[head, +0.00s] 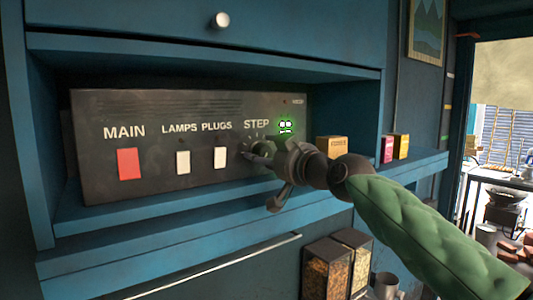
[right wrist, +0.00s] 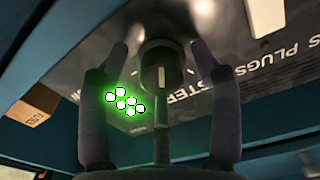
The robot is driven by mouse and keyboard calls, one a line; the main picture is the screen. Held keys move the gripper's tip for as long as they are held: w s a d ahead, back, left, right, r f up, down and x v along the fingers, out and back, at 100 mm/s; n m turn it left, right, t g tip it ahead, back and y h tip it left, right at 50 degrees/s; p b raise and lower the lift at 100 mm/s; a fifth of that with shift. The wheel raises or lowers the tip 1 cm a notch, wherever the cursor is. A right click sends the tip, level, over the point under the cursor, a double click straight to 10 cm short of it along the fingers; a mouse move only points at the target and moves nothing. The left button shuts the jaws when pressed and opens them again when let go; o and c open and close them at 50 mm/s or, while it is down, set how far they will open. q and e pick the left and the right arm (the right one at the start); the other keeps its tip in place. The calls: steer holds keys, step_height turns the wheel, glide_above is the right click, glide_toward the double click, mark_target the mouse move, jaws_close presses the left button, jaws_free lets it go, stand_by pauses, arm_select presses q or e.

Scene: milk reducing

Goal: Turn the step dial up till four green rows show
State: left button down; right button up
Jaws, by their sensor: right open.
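The black step dial (right wrist: 160,68) sits on the dark control panel under the STEP label, with a pale pointer mark on its face. My right gripper (head: 258,153) is at the dial, its fingers open on either side of it in the right wrist view. I cannot tell whether a finger touches the dial. Green lights (right wrist: 125,102) glow beside the dial, in three rows of two in the right wrist view. In the head view the green lights (head: 286,125) show just above my gripper, which hides part of them and most of the dial. My left gripper is not in view.
The panel (head: 100,180) also has a red MAIN switch (head: 127,164) and white LAMPS (head: 183,162) and PLUGS (head: 220,158) switches. It stands in a blue shelf recess. Small boxes (head: 330,146) stand right of it. A cupboard overhangs above.

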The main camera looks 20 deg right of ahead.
steer(key=c, duration=1.1)
steer(key=shift+c, duration=0.2)
steer(key=shift+a+f+m, duration=0.15)
steer(key=shift+f+m, duration=0.05)
steer(key=shift+m, duration=0.3)
steer(key=m+p, duration=0.1)
steer(key=m, duration=0.2)
steer(key=shift+f+m, duration=0.15)
steer(key=shift+m, duration=0.65)
steer(key=shift+a, duration=0.1)
steer(key=o, duration=0.9)
steer(key=shift+o, duration=1.2)
steer(key=shift+r+p, duration=0.2)
steer(key=shift+p, duration=0.1)
